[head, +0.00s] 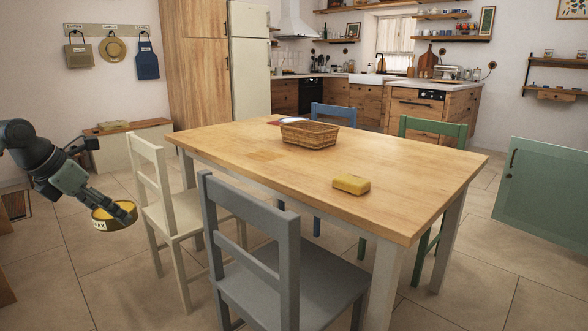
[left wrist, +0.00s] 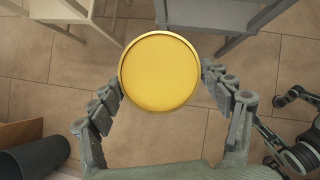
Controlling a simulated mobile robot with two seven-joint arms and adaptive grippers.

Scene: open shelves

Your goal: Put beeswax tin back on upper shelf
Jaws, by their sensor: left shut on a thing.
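The beeswax tin (head: 117,218) is a round, yellow-topped tin with a pale label ending in "AX". It is at the left of the head view, held in the air above the tiled floor. My left gripper (head: 124,211) is shut on it. In the left wrist view the tin (left wrist: 160,72) shows its round yellow top, with the fingers of my left gripper (left wrist: 166,96) on either side of its rim. My right gripper cannot be made out in the head view. The shelf the task names is not clearly identifiable; wall shelves (head: 555,61) show at the far right.
A wooden table (head: 410,165) fills the middle, with a wicker basket (head: 309,134) and a yellow block (head: 351,184) on it. A cream chair (head: 172,215) stands just right of the tin, a grey chair (head: 285,278) in front. A low bench (head: 128,130) stands at the back left.

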